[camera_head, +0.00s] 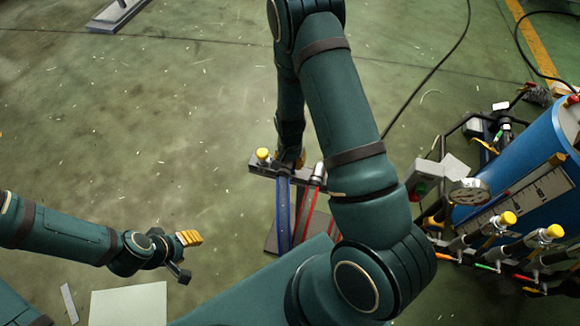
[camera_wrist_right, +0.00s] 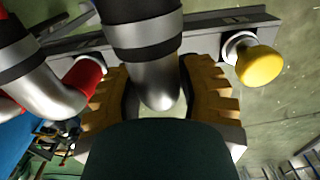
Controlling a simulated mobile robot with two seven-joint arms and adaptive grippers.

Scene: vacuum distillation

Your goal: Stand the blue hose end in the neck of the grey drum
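The blue hose (camera_head: 282,208) hangs from a dark bar rack (camera_head: 257,165) in the head view. My right gripper (camera_head: 288,160) is at the rack, by the top of this hose. In the right wrist view its yellow fingers (camera_wrist_right: 158,98) stand on both sides of a metal hose end (camera_wrist_right: 155,75) with dark sleeves. They are very close to it; I cannot tell whether they grip it. No blue shows on this end there. My left gripper (camera_head: 186,256) is open and empty above the floor. I cannot make out the grey drum.
A red hose (camera_head: 309,212) hangs right of the blue one. A yellow knob (camera_head: 262,154) is on the rack's left end. A blue drum (camera_head: 530,165) with gauge (camera_head: 468,192) and yellow-knobbed valves stands at right. Open floor (camera_head: 130,130) lies left.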

